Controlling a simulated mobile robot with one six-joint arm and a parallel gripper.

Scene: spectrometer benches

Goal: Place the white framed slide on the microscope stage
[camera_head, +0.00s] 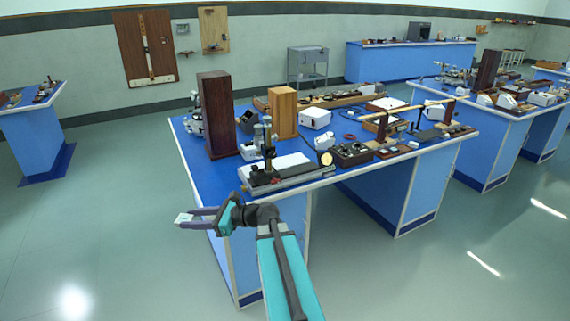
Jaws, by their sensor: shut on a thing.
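My gripper (192,218) reaches out to the left, beyond the near left end of the blue bench. It is shut on a small white piece, the framed slide (183,219), which sticks out at the fingertips. The slide's details are too small to make out. A grey and black upright instrument (263,136) that looks like a microscope stands on the bench, right of the tall dark brown case. Another similar instrument (195,116) stands left of that case. I cannot tell their stages clearly. The gripper and slide are well apart from both.
The floor on the left is clear.

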